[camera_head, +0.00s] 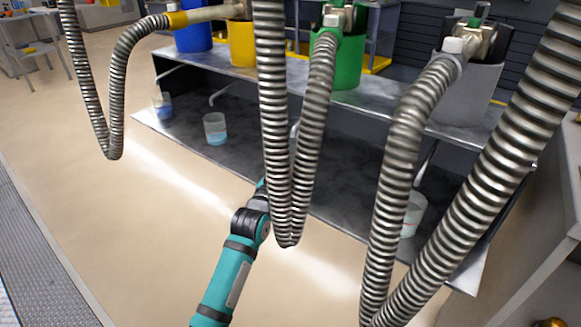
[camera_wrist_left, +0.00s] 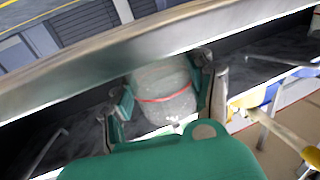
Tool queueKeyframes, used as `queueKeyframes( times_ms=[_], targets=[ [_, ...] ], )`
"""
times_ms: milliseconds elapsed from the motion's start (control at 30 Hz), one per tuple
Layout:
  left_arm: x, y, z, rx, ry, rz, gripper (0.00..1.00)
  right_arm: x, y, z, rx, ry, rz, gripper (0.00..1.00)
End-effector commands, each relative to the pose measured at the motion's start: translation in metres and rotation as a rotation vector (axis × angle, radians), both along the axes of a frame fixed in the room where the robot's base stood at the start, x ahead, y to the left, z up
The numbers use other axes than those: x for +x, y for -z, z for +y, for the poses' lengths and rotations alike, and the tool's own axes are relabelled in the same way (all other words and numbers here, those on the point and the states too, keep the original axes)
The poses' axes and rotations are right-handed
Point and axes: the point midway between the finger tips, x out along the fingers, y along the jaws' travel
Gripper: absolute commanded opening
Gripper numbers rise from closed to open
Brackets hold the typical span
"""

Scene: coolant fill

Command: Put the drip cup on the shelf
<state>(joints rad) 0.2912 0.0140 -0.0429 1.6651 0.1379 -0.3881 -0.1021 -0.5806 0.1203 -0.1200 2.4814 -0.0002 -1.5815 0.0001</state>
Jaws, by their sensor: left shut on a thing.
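My left gripper (camera_wrist_left: 163,100) is shut on a translucent drip cup (camera_wrist_left: 165,90) with a red line around it, held between the two fingers in the left wrist view. The cup is close to the pale front edge of the upper shelf (camera_wrist_left: 90,68). In the head view my teal left arm reaches toward the shelf unit, and its gripper and the held cup are hidden behind the hanging hoses. Other cups stand on the dark lower shelf (camera_head: 250,165): one (camera_head: 215,130) and another (camera_head: 162,106) with blue liquid, and one (camera_head: 412,216) at the right. My right gripper is out of view.
Blue (camera_head: 193,35), yellow (camera_head: 242,45), green (camera_head: 348,62) and grey (camera_head: 468,88) tanks stand along the upper shelf. Thick ribbed metal hoses (camera_head: 275,120) hang in front and block much of the view. A bench (camera_head: 555,215) is at the right. The floor at left is clear.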

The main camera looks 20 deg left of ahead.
Motion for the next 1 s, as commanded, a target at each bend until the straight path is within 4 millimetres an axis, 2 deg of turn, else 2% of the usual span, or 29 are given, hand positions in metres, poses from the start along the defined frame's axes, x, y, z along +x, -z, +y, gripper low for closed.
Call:
queueKeyframes(
  times_ms=[33,200,533,667,867,1000],
  targets=[
    [0.000,0.001,0.000,0.000,0.000,0.001,0.58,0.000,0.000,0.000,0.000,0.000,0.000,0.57],
    [0.000,0.001,0.000,0.000,0.000,0.001,0.78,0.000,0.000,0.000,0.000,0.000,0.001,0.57],
    [-0.003,-0.002,0.000,0.000,0.000,0.001,0.78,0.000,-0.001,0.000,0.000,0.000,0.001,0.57],
    [-0.021,-0.002,0.002,0.001,0.000,0.003,0.78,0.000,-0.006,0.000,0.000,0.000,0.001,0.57],
    [-0.065,-0.002,0.006,0.001,0.000,0.004,0.78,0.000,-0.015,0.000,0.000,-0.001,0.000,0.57],
    [-0.093,-0.002,0.008,0.001,0.000,0.003,0.78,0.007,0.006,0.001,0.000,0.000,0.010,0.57]
  ],
)
